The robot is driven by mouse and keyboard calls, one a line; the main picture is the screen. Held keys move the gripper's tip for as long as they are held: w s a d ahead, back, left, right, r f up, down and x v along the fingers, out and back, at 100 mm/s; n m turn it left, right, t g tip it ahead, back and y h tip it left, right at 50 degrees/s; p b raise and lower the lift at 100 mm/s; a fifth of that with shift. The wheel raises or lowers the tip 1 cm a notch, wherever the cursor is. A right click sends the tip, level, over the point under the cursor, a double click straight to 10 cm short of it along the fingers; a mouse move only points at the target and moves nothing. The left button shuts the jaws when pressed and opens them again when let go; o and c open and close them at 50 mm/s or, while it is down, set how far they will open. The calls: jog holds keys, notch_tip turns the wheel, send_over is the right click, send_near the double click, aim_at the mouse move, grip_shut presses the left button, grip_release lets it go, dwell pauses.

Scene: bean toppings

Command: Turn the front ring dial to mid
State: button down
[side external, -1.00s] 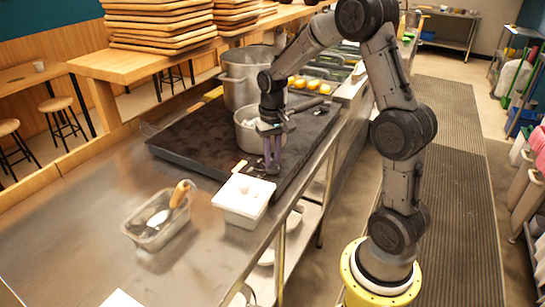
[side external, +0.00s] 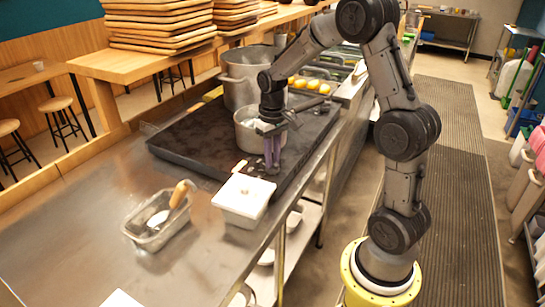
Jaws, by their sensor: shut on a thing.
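The dark stove top (side external: 190,145) lies on the steel counter. My gripper (side external: 272,166) points down at the stove's front right part, just in front of the smaller pot (side external: 243,128). Its purple fingers are close together, shut on the front ring dial, which is small and mostly hidden by the fingertips. The dial's setting cannot be read from here.
A larger pot (side external: 240,78) stands behind the smaller one. A white lidded container (side external: 244,198) is close in front of my gripper.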

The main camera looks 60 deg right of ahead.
jog(key=c, duration=0.8)
grip_release()
jog(key=shift+r, duration=0.1)
notch_tip(320, 180, up, 14)
